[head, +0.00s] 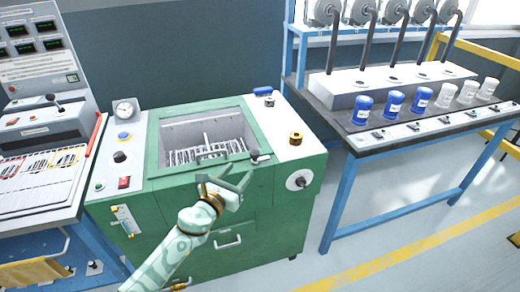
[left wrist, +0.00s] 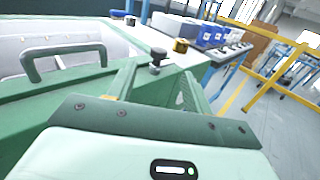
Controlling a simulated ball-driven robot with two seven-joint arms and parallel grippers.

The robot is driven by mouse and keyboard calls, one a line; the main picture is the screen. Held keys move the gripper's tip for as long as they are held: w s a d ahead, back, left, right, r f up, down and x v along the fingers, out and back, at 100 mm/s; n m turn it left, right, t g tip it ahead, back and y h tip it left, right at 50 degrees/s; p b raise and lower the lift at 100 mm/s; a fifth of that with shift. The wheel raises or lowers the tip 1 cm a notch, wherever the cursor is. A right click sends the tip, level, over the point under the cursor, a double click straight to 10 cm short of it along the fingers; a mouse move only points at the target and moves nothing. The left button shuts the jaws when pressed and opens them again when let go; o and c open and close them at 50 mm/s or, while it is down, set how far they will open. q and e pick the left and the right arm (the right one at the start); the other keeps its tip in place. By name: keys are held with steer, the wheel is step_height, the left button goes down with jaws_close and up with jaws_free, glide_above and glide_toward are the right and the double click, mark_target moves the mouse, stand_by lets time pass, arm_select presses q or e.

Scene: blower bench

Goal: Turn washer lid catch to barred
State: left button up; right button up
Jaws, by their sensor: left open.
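The green washer (head: 225,185) stands in the middle of the head view. Its green-framed lid (head: 155,150) lies level, with a rack visible inside the tub. The lid catch, a small dark knob (head: 254,155), sits at the lid's front right corner; in the left wrist view the catch (left wrist: 157,58) stands just beyond the fingertips, roughly between them. Which way the catch is turned is too small to tell. My left gripper (head: 228,182) is open and empty, in front of the washer's front edge, with the catch slightly beyond it. My right gripper is not in view.
The lid handle (left wrist: 65,55) stands left of the catch. A brass knob (head: 296,138) is on the right top panel. A side dial (head: 299,180) juts from the front right. The blower bench (head: 400,135) with blue and clear cups stands right; a control desk (head: 40,150) stands left.

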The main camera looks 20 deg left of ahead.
mark_target(252, 157)
arm_select(q)
steer(key=w+b, duration=0.1)
steer(key=w, duration=0.2)
steer(key=w+d+b, duration=0.1)
steer(key=w, duration=0.3)
steer(key=w+d+b, duration=0.1)
steer(key=w, duration=0.3)
steer(key=shift+w+f, duration=0.15)
steer(key=shift+f, duration=0.1)
steer(key=shift+w+d+r+b, duration=0.2)
steer(key=shift+w+b, duration=0.15)
steer(key=shift+w, duration=0.25)
steer(key=c, duration=1)
